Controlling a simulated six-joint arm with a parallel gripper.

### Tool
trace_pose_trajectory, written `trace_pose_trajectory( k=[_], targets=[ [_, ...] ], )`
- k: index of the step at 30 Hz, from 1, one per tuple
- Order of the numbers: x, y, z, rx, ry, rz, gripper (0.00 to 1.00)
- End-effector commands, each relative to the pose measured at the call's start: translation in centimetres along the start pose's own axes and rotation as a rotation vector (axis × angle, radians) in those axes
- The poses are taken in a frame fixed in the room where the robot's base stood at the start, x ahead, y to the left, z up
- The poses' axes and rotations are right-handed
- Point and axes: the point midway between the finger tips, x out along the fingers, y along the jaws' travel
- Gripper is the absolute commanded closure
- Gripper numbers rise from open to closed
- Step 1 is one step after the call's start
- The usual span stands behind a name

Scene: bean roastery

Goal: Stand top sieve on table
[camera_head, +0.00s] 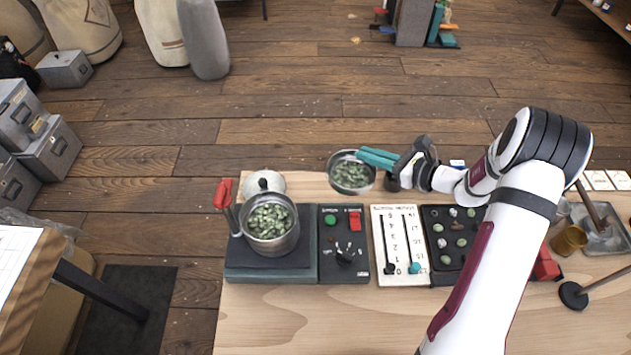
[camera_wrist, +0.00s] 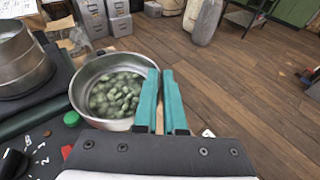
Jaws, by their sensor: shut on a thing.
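The top sieve (camera_head: 350,191) is a round metal pan with green beans in it, at the table's back edge in the head view. It also shows in the wrist view (camera_wrist: 118,124), left of the fingers. My gripper (camera_head: 362,156) has its teal fingers closed on the sieve's rim at its right side; they also show in the wrist view (camera_wrist: 161,80). The sieve looks roughly level. I cannot tell how high it is above the table (camera_head: 300,315). A metal pot (camera_head: 272,246) with green beans stands on the dark scale base at left.
A control panel (camera_head: 345,266) with a red switch, a white slider board (camera_head: 391,238) and a black tray (camera_head: 440,272) of beans stand along the table's middle. A red-handled tool (camera_head: 223,192) is beside the pot. The front left of the table is clear.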

Motion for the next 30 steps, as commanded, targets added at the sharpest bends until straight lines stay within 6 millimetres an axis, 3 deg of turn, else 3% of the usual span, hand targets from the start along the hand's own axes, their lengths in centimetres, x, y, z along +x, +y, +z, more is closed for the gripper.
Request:
trace_pose_trajectory(
  k=[6, 9, 12, 18, 24, 25, 30],
  targets=[
    [7.6, 2.3, -1.9, 0.0, 0.001, 0.01, 1.0],
    [9.8, 2.8, -2.5, -0.003, 0.001, 0.008, 1.0],
    [11.0, 3.0, -3.0, -0.002, 0.0, 0.006, 1.0],
    [12.2, 3.1, -6.4, -0.001, 0.001, 0.005, 1.0],
    [12.2, 3.0, -6.6, -0.004, -0.001, 0.005, 1.0],
    [12.2, 3.1, -6.6, -0.004, 0.0, 0.005, 0.89],
    [12.2, 3.1, -6.6, -0.004, -0.001, 0.006, 0.61]
  ],
)
